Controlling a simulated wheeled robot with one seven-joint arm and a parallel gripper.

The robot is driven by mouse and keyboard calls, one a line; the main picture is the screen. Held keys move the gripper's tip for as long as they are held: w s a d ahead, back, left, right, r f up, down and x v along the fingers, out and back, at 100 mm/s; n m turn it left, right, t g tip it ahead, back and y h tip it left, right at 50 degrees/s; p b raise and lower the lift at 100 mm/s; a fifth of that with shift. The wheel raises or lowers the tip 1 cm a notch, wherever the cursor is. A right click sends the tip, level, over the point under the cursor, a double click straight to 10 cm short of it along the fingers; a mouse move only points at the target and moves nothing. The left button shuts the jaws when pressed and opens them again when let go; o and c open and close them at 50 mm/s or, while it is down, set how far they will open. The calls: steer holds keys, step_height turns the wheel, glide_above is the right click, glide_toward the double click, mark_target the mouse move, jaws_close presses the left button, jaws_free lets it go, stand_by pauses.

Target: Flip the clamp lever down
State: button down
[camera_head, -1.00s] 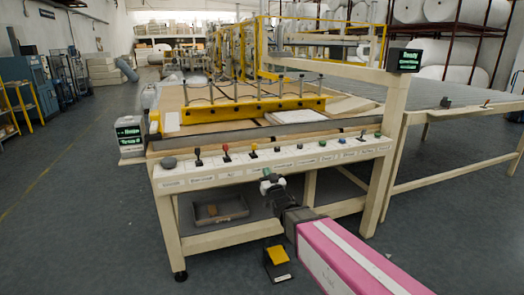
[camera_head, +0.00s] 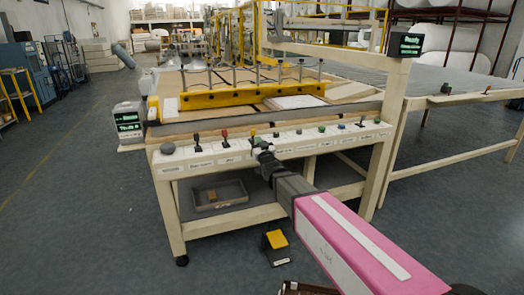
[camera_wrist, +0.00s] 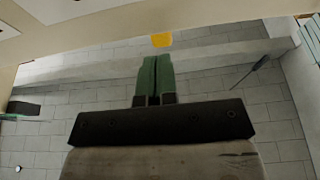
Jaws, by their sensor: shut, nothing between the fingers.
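The control panel (camera_head: 300,140) runs along the front of the cream machine table. It carries a black lever (camera_head: 196,138), a red-topped lever (camera_head: 225,134) and a yellow-topped lever (camera_head: 252,132). Small labels lie below them; I cannot read which says clamp. My gripper (camera_head: 262,150) is at the panel's front edge, just below and right of the yellow-topped lever, and hides part of the panel there. I cannot tell whether it touches the lever. In the wrist view my gripper (camera_wrist: 154,68) has its green fingers together, with nothing between them.
Right of my gripper the panel holds several small buttons and a black lever (camera_head: 361,121). A grey tray (camera_head: 220,195) sits on the lower shelf. A yellow-and-black pedal (camera_head: 276,247) stands on the floor. A post with a screen (camera_head: 409,45) rises at the right.

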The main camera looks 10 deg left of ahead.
mark_target(254, 132)
steer(key=shift+x, duration=1.85)
steer(key=shift+r, duration=0.1)
